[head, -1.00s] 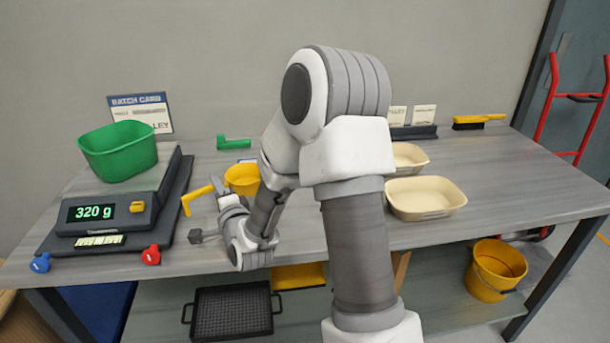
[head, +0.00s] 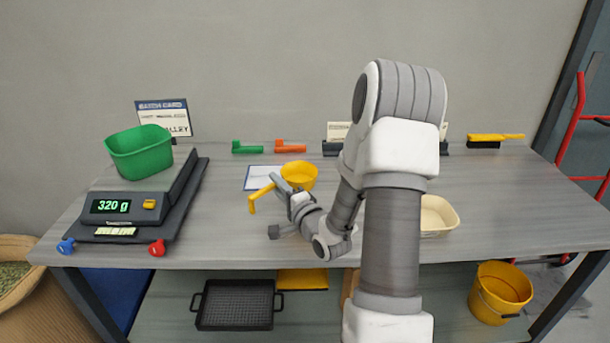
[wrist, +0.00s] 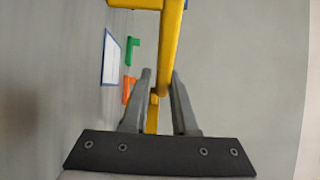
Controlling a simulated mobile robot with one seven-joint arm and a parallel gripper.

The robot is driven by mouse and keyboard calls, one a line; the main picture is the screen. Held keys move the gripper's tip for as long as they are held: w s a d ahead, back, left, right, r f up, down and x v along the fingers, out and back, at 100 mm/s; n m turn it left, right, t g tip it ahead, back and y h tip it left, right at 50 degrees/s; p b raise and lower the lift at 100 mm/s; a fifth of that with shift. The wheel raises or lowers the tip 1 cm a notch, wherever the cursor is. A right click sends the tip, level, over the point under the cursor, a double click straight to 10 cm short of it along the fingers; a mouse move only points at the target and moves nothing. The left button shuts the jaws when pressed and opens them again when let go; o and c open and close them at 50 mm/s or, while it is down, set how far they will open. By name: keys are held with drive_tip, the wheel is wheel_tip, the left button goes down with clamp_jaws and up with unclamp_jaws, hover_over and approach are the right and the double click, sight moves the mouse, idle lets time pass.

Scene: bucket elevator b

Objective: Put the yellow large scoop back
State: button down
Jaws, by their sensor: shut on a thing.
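The yellow large scoop is in my gripper; in the head view its round bowl (head: 299,176) is to the right and its bent handle (head: 262,193) sticks out to the left. My gripper (head: 280,186) is shut on the handle. In the wrist view the yellow handle (wrist: 170,45) passes between the two grey fingers (wrist: 160,88). The scoop appears to be above the bench; its exact height is hard to tell. A smaller green scoop (head: 247,147) and an orange scoop (head: 290,146) lie along the back of the bench.
A white card with a blue edge (head: 258,178) lies left of the bowl. A scale (head: 125,207) reading 320 g bears a green tub (head: 140,150) at left. A cream tray (head: 438,217) is right of my arm. A yellow-handled brush (head: 490,138) is at back right.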

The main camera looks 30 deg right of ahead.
sight(305, 186)
drive_tip(key=s+d, duration=0.2)
drive_tip(key=s+d+p, duration=0.1)
drive_tip(key=s+d, duration=0.1)
drive_tip(key=d, duration=0.1)
drive_tip(key=shift+d+r, duration=0.1)
drive_tip(key=shift+r, duration=0.05)
drive_tip(key=shift+s+d, duration=0.15)
drive_tip(key=shift+s, duration=0.05)
wheel_tip(305, 186, down, 7)
drive_tip(key=b, duration=0.5)
drive_tip(key=shift+b, duration=0.35)
drive_tip(key=shift+f+b, duration=0.4)
drive_tip(key=shift+f, duration=0.15)
drive_tip(key=c, duration=0.6)
unclamp_jaws()
drive_tip(key=s+p, duration=0.2)
drive_tip(key=s, duration=1.5)
drive_tip(key=shift+s+r, duration=0.15)
drive_tip(key=shift+s, duration=0.1)
